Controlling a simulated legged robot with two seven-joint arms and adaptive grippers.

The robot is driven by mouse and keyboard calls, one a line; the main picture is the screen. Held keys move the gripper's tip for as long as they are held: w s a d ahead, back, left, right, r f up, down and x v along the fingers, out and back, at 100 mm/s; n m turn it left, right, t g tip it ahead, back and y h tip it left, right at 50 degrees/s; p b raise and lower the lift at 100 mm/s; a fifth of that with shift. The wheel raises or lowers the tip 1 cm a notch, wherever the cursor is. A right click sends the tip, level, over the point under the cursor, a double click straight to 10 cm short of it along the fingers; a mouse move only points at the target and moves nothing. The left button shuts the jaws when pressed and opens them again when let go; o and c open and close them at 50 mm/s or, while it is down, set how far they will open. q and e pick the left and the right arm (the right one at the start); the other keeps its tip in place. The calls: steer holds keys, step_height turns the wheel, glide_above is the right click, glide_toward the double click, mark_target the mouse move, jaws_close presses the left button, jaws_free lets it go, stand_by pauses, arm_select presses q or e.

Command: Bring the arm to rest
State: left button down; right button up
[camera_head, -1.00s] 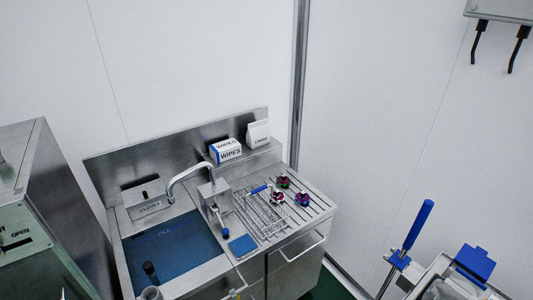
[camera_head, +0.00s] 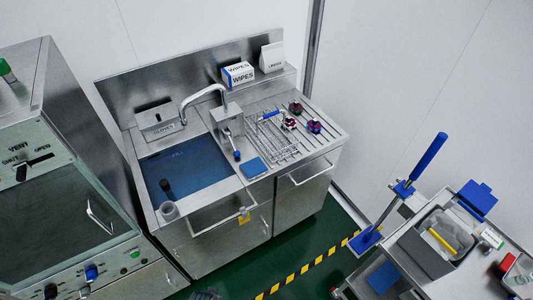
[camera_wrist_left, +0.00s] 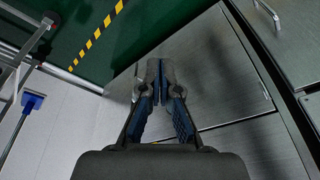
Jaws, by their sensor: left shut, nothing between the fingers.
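My left gripper (camera_wrist_left: 155,82) shows in the left wrist view with its two blue-padded fingers together and nothing between them. It points at grey metal cabinet panels (camera_wrist_left: 215,75), apparently without touching them. In the head view a small dark shape at the bottom edge may be part of this gripper, but too little shows to tell. My right gripper is in neither view.
A steel sink unit (camera_head: 250,225) stands ahead with a blue basin (camera_head: 190,165) and a wire rack (camera_head: 275,140). A control-panel cabinet (camera_head: 60,190) is at left, a loaded cart (camera_head: 410,270) at right. Green floor (camera_head: 335,225) with striped tape (camera_head: 310,265) lies between.

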arm_select(q)
steer(key=s+a+f+g, duration=0.1)
steer(key=s+f, duration=0.4)
steer(key=f, duration=0.4)
steer(key=s+f, duration=0.4)
steer(key=f, duration=0.6)
steer(key=s+a+f, duration=0.2)
steer(key=s+f, duration=0.5)
steer(key=s, duration=0.4)
steer(key=shift+s+a+g, duration=0.25)
steer(key=shift+s+g, duration=0.1)
steer(key=shift+g, duration=0.05)
